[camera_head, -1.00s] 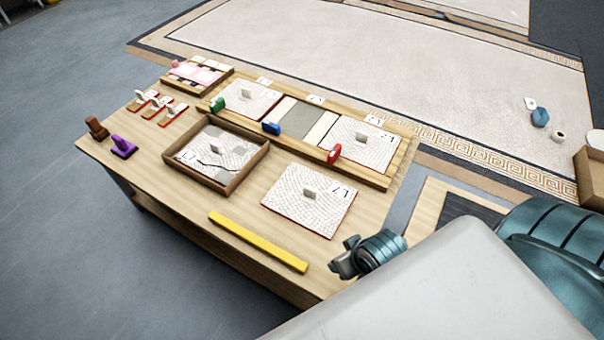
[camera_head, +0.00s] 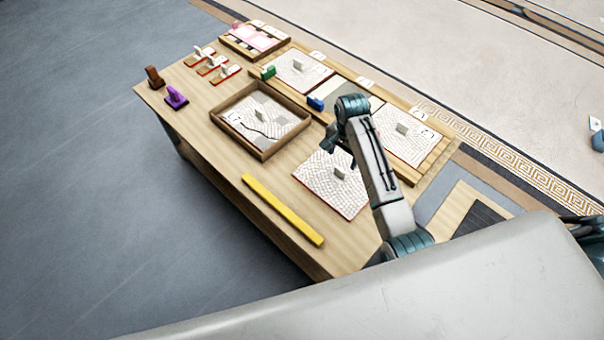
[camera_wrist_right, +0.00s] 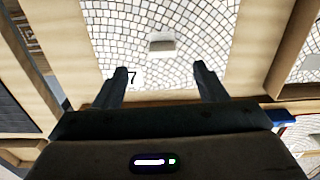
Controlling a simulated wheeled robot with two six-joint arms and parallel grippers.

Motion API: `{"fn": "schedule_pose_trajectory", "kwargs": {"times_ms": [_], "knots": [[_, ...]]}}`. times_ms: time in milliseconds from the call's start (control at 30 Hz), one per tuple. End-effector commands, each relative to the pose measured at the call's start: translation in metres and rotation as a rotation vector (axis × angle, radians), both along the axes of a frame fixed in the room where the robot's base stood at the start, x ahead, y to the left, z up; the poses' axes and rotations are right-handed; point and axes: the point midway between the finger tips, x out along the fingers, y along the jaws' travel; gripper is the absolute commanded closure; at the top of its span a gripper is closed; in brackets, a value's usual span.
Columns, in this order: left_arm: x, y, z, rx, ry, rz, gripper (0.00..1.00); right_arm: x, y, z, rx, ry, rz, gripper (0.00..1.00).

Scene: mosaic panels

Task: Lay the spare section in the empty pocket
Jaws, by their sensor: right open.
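The spare section is a white mosaic panel (camera_head: 322,188) with a grey grip block, lying loose on the table in front of the long rack. It fills the upper middle of the right wrist view (camera_wrist_right: 200,22), its grip block (camera_wrist_right: 162,44) beyond the fingertips. My right gripper (camera_head: 334,146) hangs over its far edge, open and empty; the fingers show apart in the wrist view (camera_wrist_right: 163,82). The empty pocket (camera_head: 333,91), with grey and cream floor, lies in the rack between two mosaic panels, partly hidden by my right arm. My left gripper is out of view.
A wooden box (camera_head: 264,154) with a cracked panel stands left of the spare section. Green (camera_head: 268,72) and blue (camera_head: 315,103) handles sit on the rack's front rail. A yellow bar (camera_head: 282,210) lies along the table's front. Purple (camera_head: 176,97) and brown (camera_head: 154,76) pieces stand far left.

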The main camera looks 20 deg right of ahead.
Motion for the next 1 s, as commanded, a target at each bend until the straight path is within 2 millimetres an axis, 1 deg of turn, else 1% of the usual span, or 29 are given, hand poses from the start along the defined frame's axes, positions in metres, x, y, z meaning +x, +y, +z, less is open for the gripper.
{"fn": "schedule_pose_trajectory", "kwargs": {"times_ms": [67, 133, 300, 400, 567, 667, 833, 900, 1000], "knots": [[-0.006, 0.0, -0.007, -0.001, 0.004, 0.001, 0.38, 0.007, 0.0, 0.001, 0.003, 0.008, -0.025, 0.35], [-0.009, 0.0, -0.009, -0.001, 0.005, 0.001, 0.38, 0.009, 0.001, -0.004, 0.005, 0.013, -0.035, 0.35], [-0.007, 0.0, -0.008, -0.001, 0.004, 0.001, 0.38, 0.009, 0.0, -0.032, 0.004, 0.014, -0.037, 0.35], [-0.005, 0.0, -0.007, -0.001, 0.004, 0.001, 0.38, 0.009, 0.0, -0.045, 0.004, 0.012, -0.037, 0.35], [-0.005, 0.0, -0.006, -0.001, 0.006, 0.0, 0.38, 0.009, -0.001, -0.056, 0.004, 0.011, -0.036, 0.35], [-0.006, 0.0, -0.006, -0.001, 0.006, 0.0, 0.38, 0.008, -0.003, -0.068, 0.004, 0.013, -0.036, 0.35], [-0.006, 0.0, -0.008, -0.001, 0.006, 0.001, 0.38, 0.008, -0.006, -0.094, 0.004, 0.012, -0.036, 0.35], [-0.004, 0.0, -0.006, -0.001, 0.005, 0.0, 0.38, 0.008, -0.006, -0.101, 0.004, 0.011, -0.036, 0.35], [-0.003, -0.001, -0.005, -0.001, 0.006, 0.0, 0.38, 0.008, -0.006, -0.105, 0.004, 0.011, -0.035, 0.35]]}}
